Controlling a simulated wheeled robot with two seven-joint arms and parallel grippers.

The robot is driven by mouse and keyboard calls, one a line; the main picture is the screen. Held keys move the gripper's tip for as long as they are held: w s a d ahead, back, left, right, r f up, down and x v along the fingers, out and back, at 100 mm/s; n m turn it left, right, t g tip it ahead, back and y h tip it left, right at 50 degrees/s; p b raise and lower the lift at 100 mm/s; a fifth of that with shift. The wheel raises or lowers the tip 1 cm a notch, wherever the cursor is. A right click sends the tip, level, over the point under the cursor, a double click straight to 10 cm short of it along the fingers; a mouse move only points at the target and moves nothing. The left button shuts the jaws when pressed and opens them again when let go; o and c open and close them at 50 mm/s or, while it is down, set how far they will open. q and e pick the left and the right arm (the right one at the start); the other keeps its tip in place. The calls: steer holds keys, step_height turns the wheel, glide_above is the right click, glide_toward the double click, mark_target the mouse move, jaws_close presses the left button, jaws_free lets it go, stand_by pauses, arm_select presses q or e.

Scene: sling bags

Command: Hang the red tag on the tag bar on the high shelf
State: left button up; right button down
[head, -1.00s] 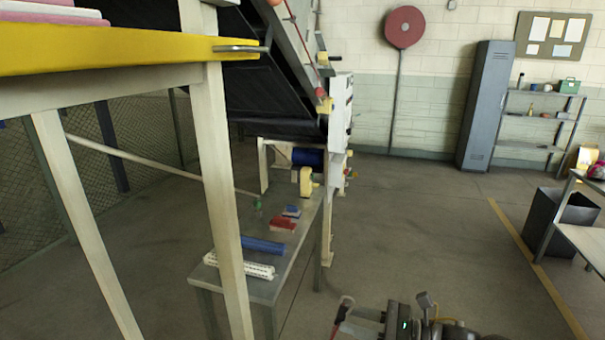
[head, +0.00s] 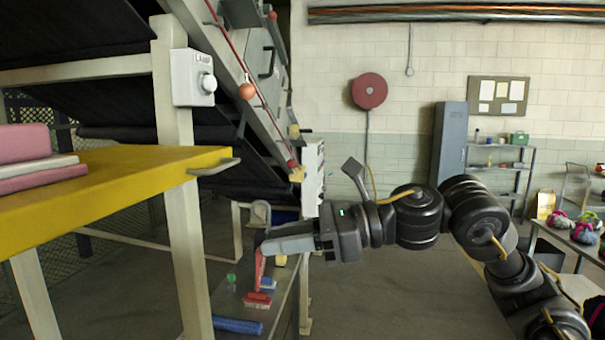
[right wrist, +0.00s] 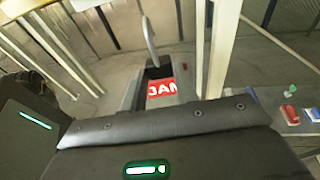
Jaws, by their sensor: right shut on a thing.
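The red tag (head: 260,270) hangs from my right gripper (head: 263,243), and its pale hook (head: 261,209) stands up above the fingers. In the right wrist view the tag (right wrist: 162,88) shows white letters between the fingers, with the hook (right wrist: 148,35) rising from there. My right gripper is shut on the tag. The metal tag bar (head: 214,168) sticks out from the right edge of the yellow high shelf (head: 120,184). The tag is below and to the right of the bar, apart from it. My left gripper is not in view.
Folded pink and white cloths (head: 35,160) lie on the shelf. A pale post (head: 187,255) stands under its edge. A low bench behind holds a blue roll (head: 237,325) and small red items. A sloping conveyor rises behind; open floor lies right.

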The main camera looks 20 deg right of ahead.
step_height(320, 180, up, 9)
steer(key=s+d+m+t+h+p, duration=0.1)
steer(key=s+d+t, duration=0.1)
steer(key=shift+d+f+m+h, duration=0.15)
steer(key=shift+m+h, duration=0.25)
steer(key=shift+r+x, duration=0.25)
steer(key=shift+x, duration=0.8)
steer(key=shift+r+x, duration=0.2)
steer(key=shift+x, duration=0.8)
steer(key=shift+w+a, duration=0.15)
steer(key=shift+a, duration=0.15)
steer(key=shift+r+x, duration=0.15)
steer(key=shift+x, duration=0.6)
steer(key=shift+r+x, duration=0.2)
steer(key=shift+x, duration=0.55)
steer(key=shift+f+b, duration=0.15)
steer(key=shift+b, duration=0.15)
